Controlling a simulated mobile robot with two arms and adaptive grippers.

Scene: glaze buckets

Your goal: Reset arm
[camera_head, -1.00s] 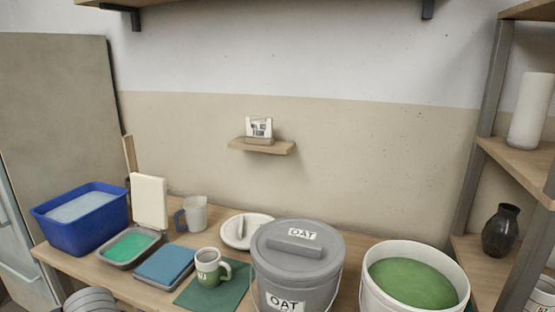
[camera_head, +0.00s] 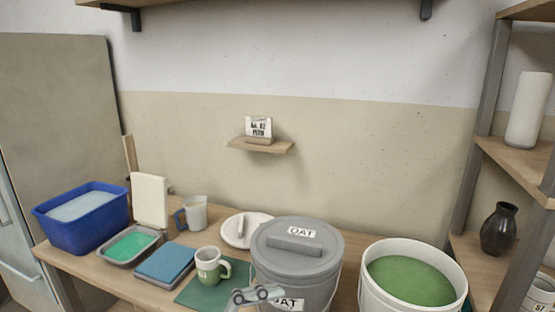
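A grey gripper part (camera_head: 257,296), apparently my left gripper, shows at the bottom edge in front of the grey lidded bucket (camera_head: 318,262) labelled OAT. It covers part of the bucket's front label. It is small and cut off by the frame, so I cannot tell whether its fingers are open or shut. I see nothing held in it. My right gripper is not in view. The grey bucket stands upright with its lid on. A white open bucket (camera_head: 458,277) of green glaze (camera_head: 411,280) stands to its right.
On the wooden table are a white-and-green mug (camera_head: 210,266) on a green mat (camera_head: 193,293), a blue tub (camera_head: 85,232), a tray of green glaze (camera_head: 130,245), blue slabs (camera_head: 165,263), a jug (camera_head: 195,213) and a white plate (camera_head: 259,231). Shelving (camera_head: 480,130) stands at the right.

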